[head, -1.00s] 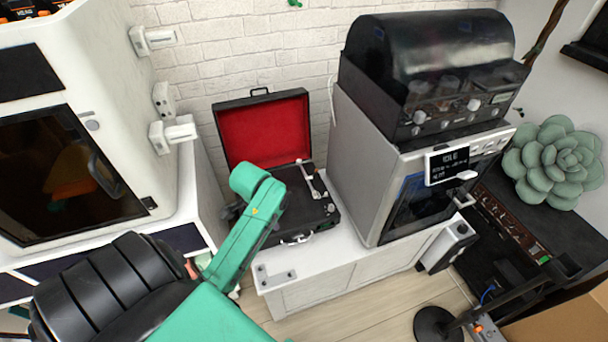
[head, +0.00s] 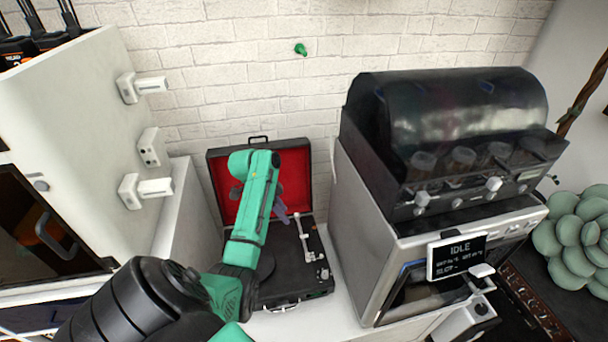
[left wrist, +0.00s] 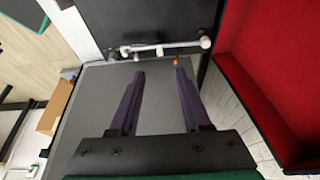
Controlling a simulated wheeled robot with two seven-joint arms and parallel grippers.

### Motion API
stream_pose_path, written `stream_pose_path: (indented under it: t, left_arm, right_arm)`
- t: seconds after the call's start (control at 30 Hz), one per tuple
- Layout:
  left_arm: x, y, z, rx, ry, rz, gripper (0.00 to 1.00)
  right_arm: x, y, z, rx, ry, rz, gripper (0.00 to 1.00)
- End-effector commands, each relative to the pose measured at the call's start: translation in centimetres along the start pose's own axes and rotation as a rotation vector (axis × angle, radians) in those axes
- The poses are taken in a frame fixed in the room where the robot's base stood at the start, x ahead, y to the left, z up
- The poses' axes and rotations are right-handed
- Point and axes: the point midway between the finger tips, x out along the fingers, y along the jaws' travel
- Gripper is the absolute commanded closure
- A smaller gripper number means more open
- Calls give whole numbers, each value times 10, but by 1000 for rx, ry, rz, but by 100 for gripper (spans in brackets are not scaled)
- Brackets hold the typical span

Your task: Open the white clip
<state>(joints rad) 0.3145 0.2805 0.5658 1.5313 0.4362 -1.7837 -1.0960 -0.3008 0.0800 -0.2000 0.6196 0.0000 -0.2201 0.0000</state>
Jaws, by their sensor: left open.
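Several small white clip-like fittings are on the side of the white cabinet in the head view: an upper one (head: 140,87), a middle one (head: 150,147) and a lower one (head: 146,189). I cannot tell whether one of them is the white clip named. The open record player (head: 304,282) carries a pale tonearm (head: 305,235) with small white parts at its right; the tonearm also shows in the left wrist view (left wrist: 165,46). My left gripper (head: 281,212) is above the record player, partly hidden by my arm. Its dark fingers (left wrist: 160,71) are apart and empty, short of the tonearm in the picture. My right gripper is not in view.
The record player's red-lined lid (head: 294,180) stands raised against the brick wall. A grey machine (head: 360,235) with a dark domed unit (head: 450,110) on top stands close at the right. The white cabinet (head: 75,110) bounds the left.

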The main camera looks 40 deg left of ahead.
Motion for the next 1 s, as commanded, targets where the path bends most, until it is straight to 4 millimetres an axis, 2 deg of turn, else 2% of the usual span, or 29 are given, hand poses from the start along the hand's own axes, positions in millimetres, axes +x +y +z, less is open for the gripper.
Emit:
stream_pose_path:
  t: [0.2,0.4,0.53,0.8,0.87,0.93,1.0]
  left_arm:
    - [61,2,0,-1,0,6,52]
    - [109,1,1,0,0,2,52]
    - [123,1,0,1,-2,0,52]
    - [126,1,0,1,-1,-1,52]
    - [126,1,0,1,-1,-1,72]
    - [125,1,0,1,-1,-1,98]
    - [125,1,0,1,-1,-1,100]
  right_arm:
    - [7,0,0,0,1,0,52]
    - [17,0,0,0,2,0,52]
    - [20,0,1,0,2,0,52]
    - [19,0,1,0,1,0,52]
    - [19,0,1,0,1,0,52]
    - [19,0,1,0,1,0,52]
    - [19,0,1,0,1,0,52]
